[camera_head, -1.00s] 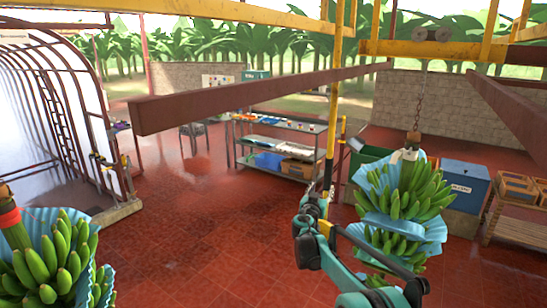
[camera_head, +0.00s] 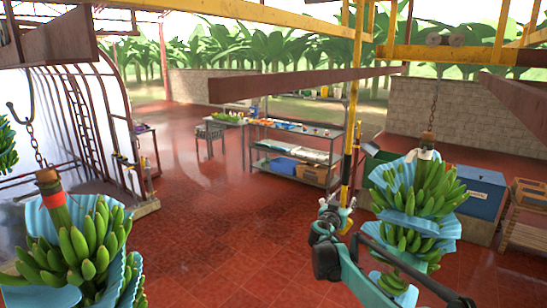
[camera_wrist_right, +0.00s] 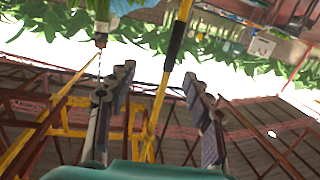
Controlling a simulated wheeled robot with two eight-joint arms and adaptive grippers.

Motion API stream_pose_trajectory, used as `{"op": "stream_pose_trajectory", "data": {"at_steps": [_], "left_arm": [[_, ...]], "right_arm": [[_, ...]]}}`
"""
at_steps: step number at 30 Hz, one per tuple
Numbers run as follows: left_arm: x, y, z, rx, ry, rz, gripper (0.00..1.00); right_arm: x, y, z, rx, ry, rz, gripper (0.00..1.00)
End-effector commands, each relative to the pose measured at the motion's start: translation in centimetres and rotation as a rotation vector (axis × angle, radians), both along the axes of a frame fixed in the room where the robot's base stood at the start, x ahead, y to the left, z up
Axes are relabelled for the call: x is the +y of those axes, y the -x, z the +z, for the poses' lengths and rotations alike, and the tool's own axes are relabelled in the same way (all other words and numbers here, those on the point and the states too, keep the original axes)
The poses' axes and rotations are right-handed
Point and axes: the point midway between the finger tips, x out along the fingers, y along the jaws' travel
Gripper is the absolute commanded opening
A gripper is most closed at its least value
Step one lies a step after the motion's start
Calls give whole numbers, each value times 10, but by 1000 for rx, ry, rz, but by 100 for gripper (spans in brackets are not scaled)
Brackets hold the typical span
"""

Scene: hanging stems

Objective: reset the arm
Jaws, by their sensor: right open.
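My right arm comes in at the bottom right of the head view. Its gripper (camera_head: 338,208) points up, in front of the shelf rack and just left of a hanging banana bunch (camera_head: 416,205) with blue sheets between its hands. In the right wrist view the gripper (camera_wrist_right: 158,84) has its two fingers well apart, with nothing between them but distant yellow beams and a pole. My left gripper is not in view.
Another banana bunch (camera_head: 82,245) hangs from a chain at the lower left. A shelf rack (camera_head: 296,150) stands beyond my gripper, near a yellow pole (camera_head: 352,120). A blue bin (camera_head: 477,190) stands at the right. The red floor (camera_head: 215,220) in the middle is clear.

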Motion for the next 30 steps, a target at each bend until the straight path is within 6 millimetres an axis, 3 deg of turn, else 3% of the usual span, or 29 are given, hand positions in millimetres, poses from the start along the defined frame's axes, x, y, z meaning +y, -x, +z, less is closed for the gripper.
{"op": "stream_pose_trajectory", "data": {"at_steps": [8,11,14,22,27,30], "left_arm": [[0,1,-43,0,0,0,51],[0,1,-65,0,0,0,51],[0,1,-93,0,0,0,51],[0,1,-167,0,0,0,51],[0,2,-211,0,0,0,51],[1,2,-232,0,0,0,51]], "right_arm": [[-18,64,-28,118,-25,-38,51],[-24,103,-48,189,-40,-47,51],[-28,156,-81,285,-63,-46,51],[-14,314,-202,565,-136,54,51],[14,408,-295,717,-182,189,51],[33,453,-343,779,-203,278,51]]}}
